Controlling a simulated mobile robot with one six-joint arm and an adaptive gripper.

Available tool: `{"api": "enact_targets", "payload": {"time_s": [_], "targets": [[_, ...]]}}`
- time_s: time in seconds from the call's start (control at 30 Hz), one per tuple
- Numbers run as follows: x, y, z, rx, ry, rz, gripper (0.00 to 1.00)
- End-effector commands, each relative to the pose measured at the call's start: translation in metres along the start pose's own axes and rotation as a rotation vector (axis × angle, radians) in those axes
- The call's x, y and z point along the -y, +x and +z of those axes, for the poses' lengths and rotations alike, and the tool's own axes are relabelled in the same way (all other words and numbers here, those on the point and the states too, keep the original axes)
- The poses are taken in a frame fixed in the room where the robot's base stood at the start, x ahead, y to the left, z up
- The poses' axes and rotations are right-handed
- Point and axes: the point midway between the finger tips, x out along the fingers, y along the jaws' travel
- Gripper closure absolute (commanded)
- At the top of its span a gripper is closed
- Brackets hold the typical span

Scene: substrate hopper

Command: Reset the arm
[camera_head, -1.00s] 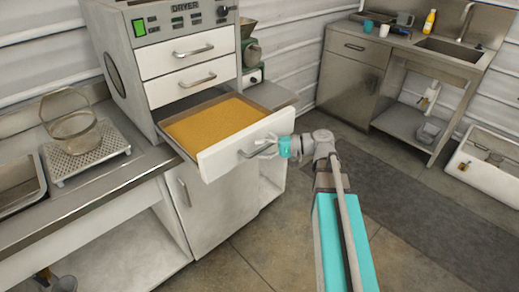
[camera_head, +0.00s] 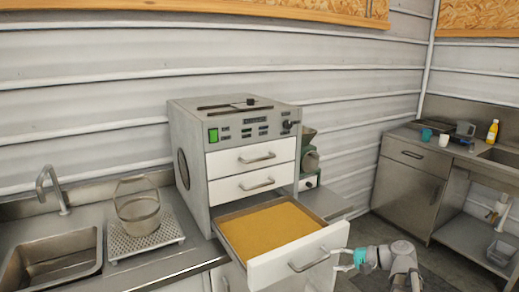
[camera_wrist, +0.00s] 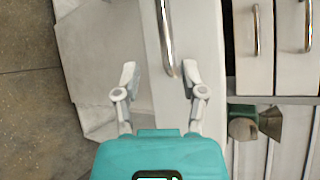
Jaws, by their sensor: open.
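My gripper (camera_head: 345,260) is beside the handle (camera_head: 309,260) of the dryer's open bottom drawer. In the wrist view my gripper (camera_wrist: 158,80) has its two fingers spread apart with nothing held between them. The drawer's bar handle (camera_wrist: 165,38) lies just ahead of the fingertips, near the right finger. I cannot tell whether they touch. The drawer front (camera_head: 290,265) is white, and the drawer is pulled out and filled with a yellow-orange granular material (camera_head: 268,228).
The dryer (camera_head: 245,140) stands on a steel counter with two shut upper drawers. A sink (camera_head: 52,262) and a mesh basket (camera_head: 138,212) on a perforated tray are at left. A green machine (camera_head: 309,155) stands behind at right. A steel cabinet (camera_head: 408,175) is farther right.

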Motion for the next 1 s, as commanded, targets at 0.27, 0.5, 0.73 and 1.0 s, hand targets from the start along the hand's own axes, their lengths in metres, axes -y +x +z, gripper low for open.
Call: {"api": "enact_targets", "payload": {"time_s": [0.27, 0.5, 0.73, 1.0], "targets": [[-0.015, -0.016, -0.008, -0.063, 0.052, 0.093, 0.46], [-0.034, -0.003, -0.005, -0.08, 0.027, 0.195, 0.46], [-0.063, 0.023, 0.005, -0.081, -0.055, 0.356, 0.46], [-0.111, 0.053, 0.022, -0.073, -0.217, 0.64, 0.46]]}}
